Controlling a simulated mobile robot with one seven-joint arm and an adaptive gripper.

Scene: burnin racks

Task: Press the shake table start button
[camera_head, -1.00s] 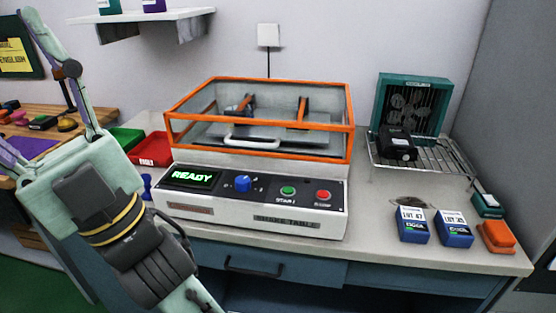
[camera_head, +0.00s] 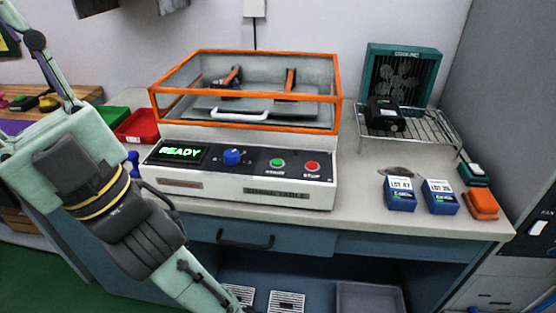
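The shake table (camera_head: 215,190) is a white box on the counter with a dark control panel. An orange-framed clear enclosure (camera_head: 335,113) stands on top of it. Its green start button (camera_head: 277,163) sits on the panel, between a blue knob (camera_head: 232,157) and a red button (camera_head: 312,166). The display (camera_head: 180,152) reads READY in green. My arm hangs at the left, in front of the table's left end, and runs down past the bottom edge. My gripper is outside the picture. Nothing covers the start button.
Two blue labelled boxes (camera_head: 400,194) and an orange block (camera_head: 481,204) lie on the counter's right. A wire rack (camera_head: 440,125) with a dark device and a teal fan unit (camera_head: 402,72) stands behind. A drawer handle (camera_head: 245,240) juts out below the counter.

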